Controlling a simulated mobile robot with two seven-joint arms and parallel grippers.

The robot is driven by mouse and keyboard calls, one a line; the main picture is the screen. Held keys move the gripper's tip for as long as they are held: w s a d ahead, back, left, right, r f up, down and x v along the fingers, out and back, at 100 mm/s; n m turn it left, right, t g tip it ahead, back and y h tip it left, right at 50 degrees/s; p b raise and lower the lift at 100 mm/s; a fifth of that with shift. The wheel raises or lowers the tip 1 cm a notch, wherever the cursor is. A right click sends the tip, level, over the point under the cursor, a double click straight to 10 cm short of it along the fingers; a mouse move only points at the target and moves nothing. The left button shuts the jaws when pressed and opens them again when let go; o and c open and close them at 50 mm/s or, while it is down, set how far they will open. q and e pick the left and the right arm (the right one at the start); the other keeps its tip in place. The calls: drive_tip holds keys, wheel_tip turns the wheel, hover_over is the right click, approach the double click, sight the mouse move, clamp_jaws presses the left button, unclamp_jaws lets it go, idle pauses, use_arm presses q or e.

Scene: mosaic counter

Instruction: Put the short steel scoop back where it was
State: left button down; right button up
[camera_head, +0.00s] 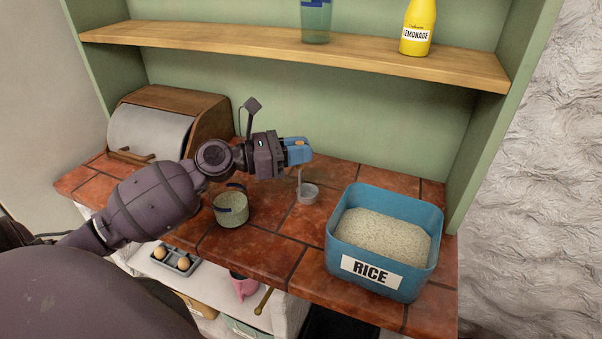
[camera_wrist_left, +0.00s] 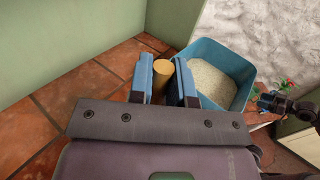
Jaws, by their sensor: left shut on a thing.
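My left gripper (camera_head: 298,152) is shut on the upright handle of the short steel scoop (camera_head: 308,194). The scoop's small round bowl hangs below, at or just above the tiled counter, left of the rice bin; I cannot tell if it touches. In the left wrist view the tan round end of the scoop's handle (camera_wrist_left: 154,70) shows between the blue fingers of the left gripper (camera_wrist_left: 164,82). The blue bin labelled RICE (camera_head: 376,281) is full of pale grain and also shows in the left wrist view (camera_wrist_left: 246,88).
A bread box (camera_head: 165,122) is at the back left. Dark arm parts, probably mine, show in the wrist view.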

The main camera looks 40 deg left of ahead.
sight(299, 168)
use_arm(q)
drive_tip(key=shift+f, duration=0.55)
wheel_tip(299, 168, down, 4)
drive_tip(key=shift+r+b, duration=0.15)
drive_tip(key=shift+b, duration=0.55)
drive_tip(key=c, duration=1.1)
unclamp_jaws()
drive_tip(key=shift+o, duration=0.2)
drive_tip(key=shift+r, duration=0.1)
drive_tip(key=shift+s+a, duration=0.25)
drive_tip(key=v, duration=1.1)
use_arm(e)
drive_tip(key=f, duration=0.1)
drive_tip(key=s+f, duration=0.1)
drive_tip(key=shift+f, duration=0.35)
use_arm(q)
drive_tip(key=shift+s, duration=0.15)
use_arm(e)
drive_tip(key=shift+w, duration=0.15)
